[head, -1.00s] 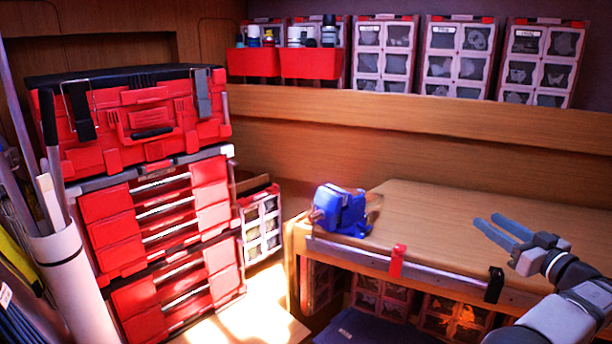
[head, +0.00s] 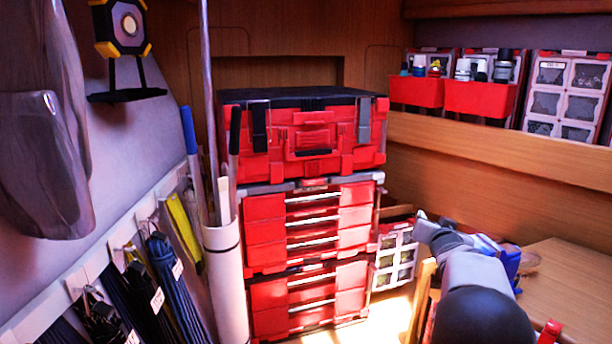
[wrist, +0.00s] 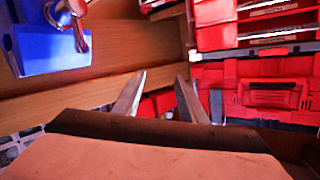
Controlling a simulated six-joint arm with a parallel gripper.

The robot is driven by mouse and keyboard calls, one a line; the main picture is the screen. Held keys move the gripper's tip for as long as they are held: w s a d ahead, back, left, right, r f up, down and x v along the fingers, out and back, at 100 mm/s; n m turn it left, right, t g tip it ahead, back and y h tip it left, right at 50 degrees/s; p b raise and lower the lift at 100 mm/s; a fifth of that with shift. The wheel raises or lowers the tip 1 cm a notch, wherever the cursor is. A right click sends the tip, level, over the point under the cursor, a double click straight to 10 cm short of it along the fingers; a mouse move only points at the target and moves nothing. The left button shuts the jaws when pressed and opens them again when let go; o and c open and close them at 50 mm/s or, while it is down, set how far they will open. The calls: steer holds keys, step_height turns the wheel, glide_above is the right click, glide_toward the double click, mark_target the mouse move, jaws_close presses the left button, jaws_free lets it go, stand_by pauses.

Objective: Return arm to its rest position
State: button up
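My gripper shows in the wrist view (wrist: 161,80) as two grey fingers set well apart, with nothing between them. In the head view my arm reaches from the lower right up to the left, over the end of the bench. Its end lies in front of the organiser beside the red drawers, and the fingertips cannot be made out there. A blue vise (head: 512,263) on the bench is partly hidden behind my arm; it also shows in the wrist view (wrist: 52,45), upper left.
A red toolbox stack (head: 310,220) stands in the middle. A white tube (head: 225,275) with long rods stands left of it. Coiled lines (head: 165,275) hang along the left wall. The wooden bench (head: 570,285) is at right, and red bins (head: 480,99) line the shelf above.

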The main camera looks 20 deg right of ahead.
steer(key=s+a+f+n+g+y, duration=0.25)
steer(key=a+f, duration=0.55)
steer(key=a, duration=0.4)
steer(key=s+a+f+n+g+y, duration=0.1)
steer(key=s+a+f+g+y, duration=0.15)
steer(key=a+f, duration=0.75)
steer(key=s+a+f+n+g+y+b, duration=0.1)
steer(key=s+a+f+n+g, duration=0.2)
steer(key=s+a, duration=0.6)
steer(key=s+a+f+n+g+y+b, duration=0.1)
steer(key=s+a+f+g, duration=0.4)
steer(key=s+a, duration=0.5)
steer(key=s+f+n+y, duration=0.1)
steer(key=s+f+n, duration=0.1)
steer(key=s, duration=0.4)
steer(key=shift+s+a, duration=0.25)
steer(key=shift+s, duration=0.05)
